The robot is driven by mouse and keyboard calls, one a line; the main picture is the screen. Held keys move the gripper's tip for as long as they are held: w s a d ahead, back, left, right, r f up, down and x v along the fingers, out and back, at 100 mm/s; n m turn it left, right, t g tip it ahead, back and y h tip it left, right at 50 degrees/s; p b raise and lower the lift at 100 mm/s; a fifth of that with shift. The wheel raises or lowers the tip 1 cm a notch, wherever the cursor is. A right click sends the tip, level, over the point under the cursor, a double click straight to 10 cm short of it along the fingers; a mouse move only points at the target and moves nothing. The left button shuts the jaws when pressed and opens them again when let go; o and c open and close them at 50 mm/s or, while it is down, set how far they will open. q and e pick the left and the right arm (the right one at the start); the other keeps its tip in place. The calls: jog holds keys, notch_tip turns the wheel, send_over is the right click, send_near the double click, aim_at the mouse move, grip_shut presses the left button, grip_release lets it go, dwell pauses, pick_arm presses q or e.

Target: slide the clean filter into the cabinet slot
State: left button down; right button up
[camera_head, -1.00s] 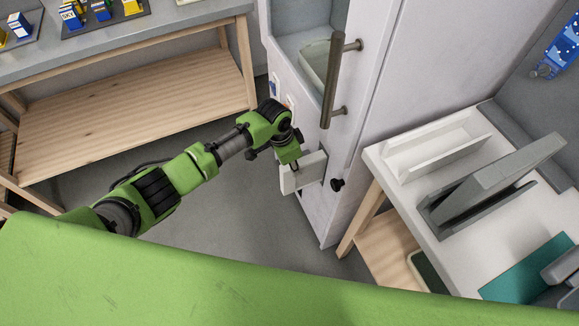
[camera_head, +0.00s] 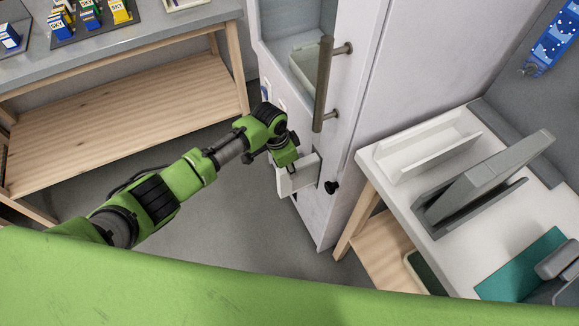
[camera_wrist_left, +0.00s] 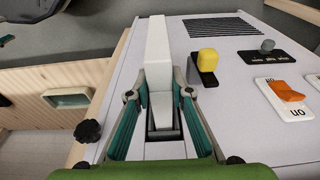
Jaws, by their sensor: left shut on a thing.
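The white, flat, block-like filter (camera_head: 298,178) is at the lower front of the tall white cabinet (camera_head: 378,90). My left gripper (camera_wrist_left: 161,92) is shut on it, with a teal-lined finger on each side of the filter (camera_wrist_left: 158,50) in the wrist view. A dark slot opening (camera_wrist_left: 163,122) shows in the panel between the fingers. The filter's edge meets the cabinet front around the slot in the head view; how deep it sits I cannot tell. My right gripper is not in view.
A black knob (camera_head: 331,187) sticks out beside the slot, and a long door handle (camera_head: 323,85) stands above. The wrist view shows a yellow switch (camera_wrist_left: 207,60) and an orange switch (camera_wrist_left: 286,90). A white table at right bears a white tray (camera_head: 399,172) and a grey holder (camera_head: 437,212).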

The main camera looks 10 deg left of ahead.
aim_at(300, 163)
pick_arm(q)
jog(key=shift+d, duration=0.1)
jog(key=shift+w+d+b, duration=0.55)
jog(key=shift+d, duration=0.2)
jog(key=shift+w+d+b, duration=0.5)
jog(key=shift+d+b, duration=0.05)
jog(key=shift+d, duration=0.2)
jog(key=shift+f, duration=0.15)
jog(key=c, duration=1.7)
grip_release()
jog(key=o, duration=1.7)
